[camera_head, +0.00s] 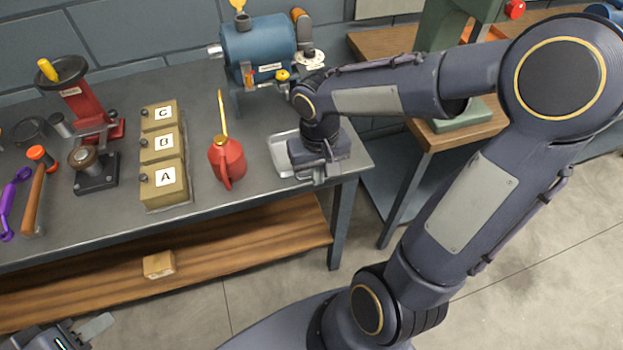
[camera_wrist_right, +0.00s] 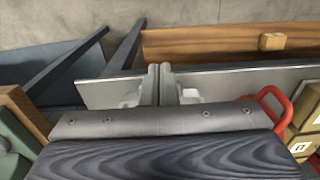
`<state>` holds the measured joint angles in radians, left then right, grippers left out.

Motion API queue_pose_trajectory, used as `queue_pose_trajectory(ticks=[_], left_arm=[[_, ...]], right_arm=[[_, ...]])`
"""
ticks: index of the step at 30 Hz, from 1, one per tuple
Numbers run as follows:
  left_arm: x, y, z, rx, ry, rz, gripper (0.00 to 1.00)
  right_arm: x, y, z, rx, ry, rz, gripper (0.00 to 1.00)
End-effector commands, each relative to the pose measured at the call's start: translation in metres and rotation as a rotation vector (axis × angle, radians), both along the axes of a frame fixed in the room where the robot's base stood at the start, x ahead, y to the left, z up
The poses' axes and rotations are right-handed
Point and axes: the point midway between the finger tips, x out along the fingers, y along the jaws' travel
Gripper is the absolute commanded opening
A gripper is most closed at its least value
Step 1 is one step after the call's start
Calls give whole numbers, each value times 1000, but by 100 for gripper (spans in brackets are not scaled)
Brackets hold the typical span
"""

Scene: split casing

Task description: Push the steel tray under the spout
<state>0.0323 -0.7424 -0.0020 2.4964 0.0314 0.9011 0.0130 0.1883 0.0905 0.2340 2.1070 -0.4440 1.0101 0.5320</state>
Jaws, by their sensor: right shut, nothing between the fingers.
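The steel tray (camera_head: 283,157) is a shallow, light grey pan on the grey bench near its right front corner. My right gripper (camera_head: 320,174) is over the tray's right part and hides much of it. In the right wrist view its fingers (camera_wrist_right: 161,84) are shut together and empty, with bits of the tray (camera_wrist_right: 189,96) showing beside them; contact cannot be told. A blue tank (camera_head: 258,48) with small fittings stands behind the tray; I cannot clearly make out its spout. My left gripper (camera_head: 85,335) is partly cut off at the bottom left, away from the bench.
A red oil can (camera_head: 228,162) stands left of the tray. Boxes marked A (camera_head: 165,187), B and C stand further left, then a red press (camera_head: 88,100) and hand tools. The bench's front edge is close to the tray. A wooden table (camera_head: 462,130) is at the right.

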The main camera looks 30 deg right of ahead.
Motion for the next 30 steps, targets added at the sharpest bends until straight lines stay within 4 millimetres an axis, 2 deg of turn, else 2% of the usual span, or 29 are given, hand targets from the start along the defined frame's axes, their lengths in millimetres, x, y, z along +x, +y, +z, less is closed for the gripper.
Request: queue_pose_trajectory(ticks=[6,11,15,18,30], left_arm=[[0,0,-3,0,0,0,36],[0,0,-7,0,0,0,36],[0,0,5,0,0,0,36],[0,0,7,0,0,0,36],[0,0,8,0,0,0,36]], right_arm=[[-2,0,-49,3,8,1,0],[-2,1,-82,4,6,3,0],[22,-5,-77,3,1,-1,0],[31,-7,-77,2,1,0,0],[39,-9,-79,2,0,0,0]])
